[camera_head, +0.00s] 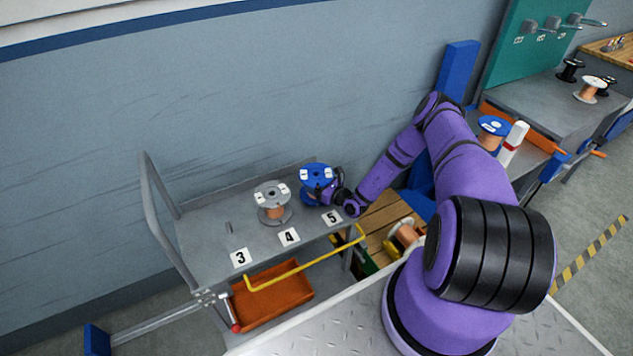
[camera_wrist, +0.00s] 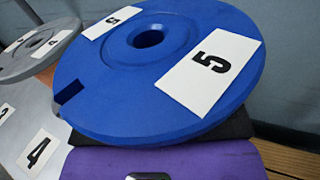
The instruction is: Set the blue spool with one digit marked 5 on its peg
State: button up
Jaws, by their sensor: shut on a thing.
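The blue spool (camera_head: 317,173) is at the right end of the grey cart shelf (camera_head: 205,225), behind the label 5 (camera_head: 332,218). In the wrist view the blue spool (camera_wrist: 125,85) fills the middle, its top flange showing white labels with a single 5 and a centre hole. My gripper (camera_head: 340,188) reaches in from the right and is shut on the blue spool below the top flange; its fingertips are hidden. The spool looks about upright. Whether its lower end touches the shelf or sits around a peg is hidden.
A grey spool with copper wire (camera_head: 272,203) stands to the left, behind label 4 (camera_head: 289,237). A bare peg (camera_head: 228,228) stands behind label 3 (camera_head: 240,258). A yellow rail (camera_head: 305,270) runs along the front. Another blue-topped spool (camera_head: 492,128) stands at the right.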

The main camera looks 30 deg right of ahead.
jog(key=shift+f, duration=0.75)
dwell(0.8)
jog(key=o, duration=1.3)
jog(key=shift+o, duration=0.2)
jog(key=shift+s, duration=0.1)
jog(key=v, duration=1)
jog(key=shift+s+d, duration=0.15)
jog(key=shift+s, duration=0.1)
